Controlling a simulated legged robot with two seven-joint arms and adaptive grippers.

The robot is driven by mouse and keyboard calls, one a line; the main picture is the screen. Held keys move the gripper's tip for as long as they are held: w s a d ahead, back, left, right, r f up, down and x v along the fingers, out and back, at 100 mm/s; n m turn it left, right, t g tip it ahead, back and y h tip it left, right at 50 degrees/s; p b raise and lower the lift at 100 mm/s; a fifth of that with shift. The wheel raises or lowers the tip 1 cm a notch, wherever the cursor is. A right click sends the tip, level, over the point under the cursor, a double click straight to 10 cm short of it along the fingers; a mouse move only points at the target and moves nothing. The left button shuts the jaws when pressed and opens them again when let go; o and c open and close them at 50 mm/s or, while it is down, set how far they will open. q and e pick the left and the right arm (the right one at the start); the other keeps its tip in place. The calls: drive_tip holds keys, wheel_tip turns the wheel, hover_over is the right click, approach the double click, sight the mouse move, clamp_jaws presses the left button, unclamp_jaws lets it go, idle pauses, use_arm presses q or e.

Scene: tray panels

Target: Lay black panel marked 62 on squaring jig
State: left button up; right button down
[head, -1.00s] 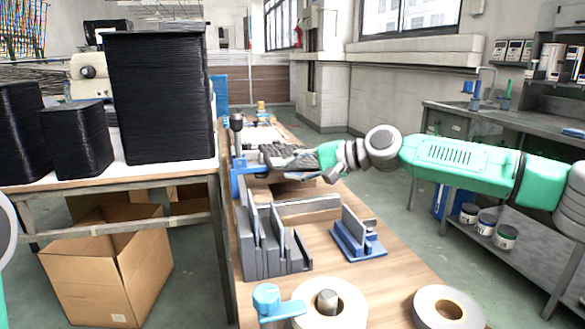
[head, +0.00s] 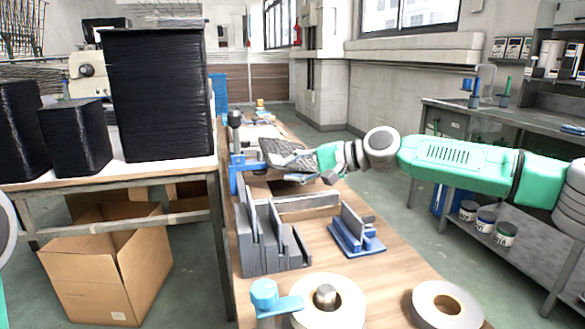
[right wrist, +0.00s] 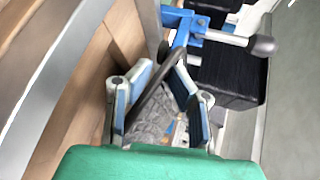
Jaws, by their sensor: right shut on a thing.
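My right gripper (head: 288,156) is over the far part of the wooden bench, close beside a blue fixture with a black-knobbed clamp (head: 237,165). In the right wrist view its two blue-padded fingers (right wrist: 160,92) are shut on a thin dark panel (right wrist: 150,95), seen nearly edge-on and tilted. No number on it can be read. The blue fixture (right wrist: 184,38) shows just beyond the fingertips; I cannot tell whether the panel touches it. I take this fixture for the squaring jig, though the view does not make it certain. My left gripper is out of view.
A grey stepped rack (head: 262,240) and a blue-based holder (head: 357,238) stand nearer on the bench. Tape rolls (head: 440,304) lie at the front. Tall black panel stacks (head: 158,95) stand on the left table (head: 110,178). An open cardboard box (head: 105,265) sits below.

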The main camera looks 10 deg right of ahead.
drive_tip(key=shift+s+a+f, duration=0.15)
drive_tip(key=shift+f, duration=1.05)
drive_tip(key=c, duration=1.6)
unclamp_jaws()
drive_tip(key=o, duration=0.3)
drive_tip(key=shift+w+f, duration=0.2)
drive_tip(key=shift+w, duration=0.05)
drive_tip(key=shift+w+a, duration=0.1)
drive_tip(key=shift+w, duration=0.1)
drive_tip(key=shift+s+r, duration=0.15)
drive_tip(key=shift+r, duration=0.2)
drive_tip(key=shift+s+d+r, duration=0.2)
drive_tip(key=shift+d, duration=0.4)
drive_tip(key=v, duration=0.6)
drive_tip(key=shift+s+d, duration=0.2)
drive_tip(key=shift+d, duration=0.05)
